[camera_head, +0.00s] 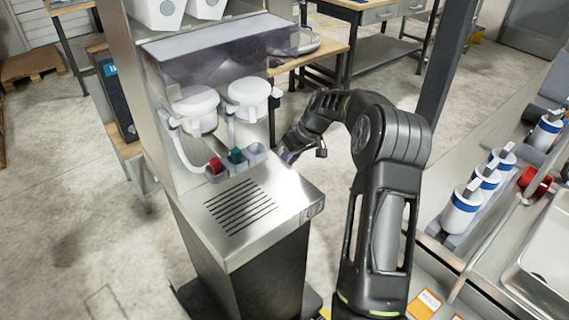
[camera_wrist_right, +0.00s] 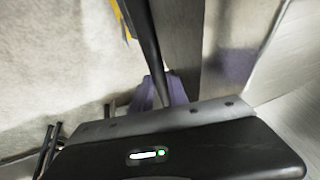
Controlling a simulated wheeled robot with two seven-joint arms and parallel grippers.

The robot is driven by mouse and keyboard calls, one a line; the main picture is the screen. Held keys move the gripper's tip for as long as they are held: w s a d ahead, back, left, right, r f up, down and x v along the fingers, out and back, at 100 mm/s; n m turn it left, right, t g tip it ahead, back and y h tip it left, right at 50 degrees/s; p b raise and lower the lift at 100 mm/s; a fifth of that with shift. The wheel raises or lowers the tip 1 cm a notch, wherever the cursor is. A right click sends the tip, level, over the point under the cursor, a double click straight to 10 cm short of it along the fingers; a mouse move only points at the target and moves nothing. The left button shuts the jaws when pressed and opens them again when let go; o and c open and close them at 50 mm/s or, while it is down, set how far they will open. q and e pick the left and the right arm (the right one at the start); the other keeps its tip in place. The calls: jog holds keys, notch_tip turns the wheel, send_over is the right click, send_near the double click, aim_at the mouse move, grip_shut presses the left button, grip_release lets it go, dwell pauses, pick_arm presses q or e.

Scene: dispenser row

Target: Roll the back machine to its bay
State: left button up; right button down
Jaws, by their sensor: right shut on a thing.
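A steel dispenser machine (camera_head: 285,195) stands at the middle left in the head view, on a dark base. It has two white round canisters, a clear cover, a slotted drip plate and a small holder with red and green pieces. My right arm reaches to its right side. My right gripper (camera_head: 290,152) is beside the machine there, its fingers partly hidden by the wrist. In the right wrist view my right gripper (camera_wrist_right: 165,92) is shut on a dark bar (camera_wrist_right: 146,45) that runs alongside the machine's steel side (camera_wrist_right: 232,45). My left gripper is out of view.
A bench (camera_head: 480,265) with several white bottles, a red item and a metal tray runs along the right. A dark post (camera_head: 440,70) stands behind my arm. Workbenches (camera_head: 375,15) are at the back. Bare concrete floor (camera_head: 75,215) lies open at the left.

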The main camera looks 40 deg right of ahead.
jog(key=shift+d+r, duration=0.25)
jog(key=shift+d, duration=0.4)
jog(key=c, duration=1.5)
grip_release()
jog(key=shift+s+f, duration=0.1)
jog(key=shift+o, duration=0.9)
jog(key=shift+a, duration=0.15)
jog(key=shift+a, duration=0.1)
jog(key=b+v, duration=0.1)
jog(key=v, duration=0.6)
jog(key=shift+s+r, duration=0.2)
jog(key=shift+r, duration=0.15)
jog(key=shift+r, duration=0.1)
